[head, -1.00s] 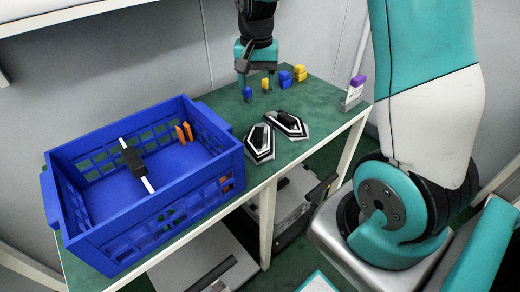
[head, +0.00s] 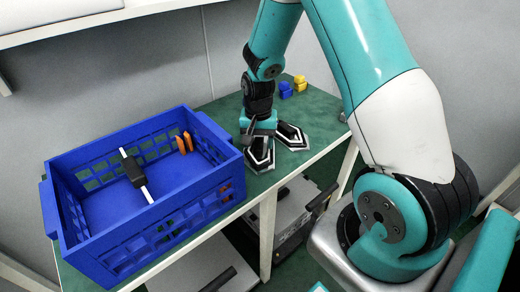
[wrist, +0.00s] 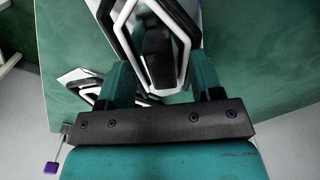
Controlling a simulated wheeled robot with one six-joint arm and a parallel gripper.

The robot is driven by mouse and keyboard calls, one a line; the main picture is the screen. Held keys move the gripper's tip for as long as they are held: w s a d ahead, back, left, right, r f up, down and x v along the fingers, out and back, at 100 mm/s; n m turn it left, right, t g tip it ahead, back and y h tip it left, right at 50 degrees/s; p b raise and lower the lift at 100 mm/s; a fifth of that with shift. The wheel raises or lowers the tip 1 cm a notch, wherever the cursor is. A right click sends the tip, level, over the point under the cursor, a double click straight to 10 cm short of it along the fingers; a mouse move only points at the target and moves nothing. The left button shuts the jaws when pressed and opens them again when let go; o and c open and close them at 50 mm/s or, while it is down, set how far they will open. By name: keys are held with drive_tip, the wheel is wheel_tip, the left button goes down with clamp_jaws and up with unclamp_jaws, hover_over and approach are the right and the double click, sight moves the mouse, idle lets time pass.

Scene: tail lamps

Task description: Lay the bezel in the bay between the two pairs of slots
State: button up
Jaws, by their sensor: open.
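Two black pointed pieces with white outlines lie side by side on the green table; I cannot tell which of them is the bezel. The left piece (head: 260,156) is just below my gripper (head: 258,132). The right piece (head: 292,136) lies beside it. In the wrist view my gripper (wrist: 160,66) is open, one finger on each side of one piece (wrist: 156,30); I cannot tell whether they touch it. The other piece (wrist: 72,79) shows past the left finger. The blue crate (head: 165,218) holds a black-and-white bar (head: 132,167) and an orange pair of uprights (head: 184,143).
The crate's high walls stand left of the pieces. Small blue (head: 285,88) and yellow (head: 300,82) blocks are at the back of the table. A purple-topped item (wrist: 50,167) shows in the wrist view. A shelf (head: 80,22) hangs above left.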

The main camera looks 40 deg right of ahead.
drive_tip(key=shift+f, duration=0.6)
drive_tip(key=c, duration=1)
drive_tip(key=shift+r, duration=0.15)
